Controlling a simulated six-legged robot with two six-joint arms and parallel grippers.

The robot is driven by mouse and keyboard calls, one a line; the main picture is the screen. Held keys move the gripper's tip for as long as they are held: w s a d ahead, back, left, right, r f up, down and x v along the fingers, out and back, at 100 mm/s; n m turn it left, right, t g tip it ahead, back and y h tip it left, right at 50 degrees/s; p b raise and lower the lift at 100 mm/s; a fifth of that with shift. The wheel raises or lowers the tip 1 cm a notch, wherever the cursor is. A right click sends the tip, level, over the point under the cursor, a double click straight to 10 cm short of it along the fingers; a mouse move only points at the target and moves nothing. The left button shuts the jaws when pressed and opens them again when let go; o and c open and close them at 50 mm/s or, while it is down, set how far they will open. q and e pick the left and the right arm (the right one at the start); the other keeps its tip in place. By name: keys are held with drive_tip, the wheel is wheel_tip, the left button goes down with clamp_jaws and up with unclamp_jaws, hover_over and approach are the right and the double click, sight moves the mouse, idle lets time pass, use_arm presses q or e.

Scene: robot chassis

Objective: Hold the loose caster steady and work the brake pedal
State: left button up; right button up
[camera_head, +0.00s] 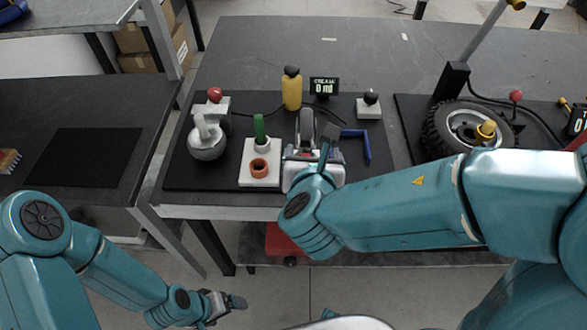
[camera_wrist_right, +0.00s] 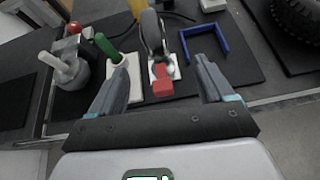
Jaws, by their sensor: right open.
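The caster (camera_head: 306,124) has a dark wheel and a light metal fork and stands on the dark mat. In the right wrist view the caster wheel (camera_wrist_right: 152,32) stands upright, with the red brake pedal (camera_wrist_right: 163,86) on its near side. My right gripper (camera_head: 322,150) is over the near side of the caster and partly hides it. In the wrist view my right gripper (camera_wrist_right: 160,65) is open, with the pedal between its spread fingers and apart from both. My left gripper (camera_head: 226,304) hangs low in front of the bench, away from the caster; its finger gap is unclear.
Left of the caster are a grey metal part (camera_head: 207,143) and a white block (camera_head: 259,172) with a green handle (camera_head: 259,127). A yellow bottle (camera_head: 291,90) and display (camera_head: 324,86) stand behind. A blue bracket (camera_head: 366,145) and tyre (camera_head: 450,125) lie right.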

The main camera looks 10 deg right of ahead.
sight(307, 121)
drive_tip(key=shift+n+t, duration=0.4)
drive_tip(key=shift+t, duration=0.2)
drive_tip(key=x, duration=0.5)
drive_tip(key=r+x, duration=0.1)
drive_tip(key=x, duration=0.4)
drive_tip(key=w+x, duration=0.1)
drive_tip(key=x, duration=0.4)
drive_tip(key=shift+w+a+r, duration=0.25)
drive_tip(key=shift+w+a, duration=0.05)
use_arm(q)
drive_tip(key=shift+s+a+f, duration=0.1)
drive_tip(key=shift+s+a, duration=0.1)
drive_tip(key=shift+a, duration=0.1)
use_arm(e)
drive_tip(key=shift+s+r, duration=0.1)
drive_tip(key=c, duration=1.4)
drive_tip(key=shift+c, duration=0.2)
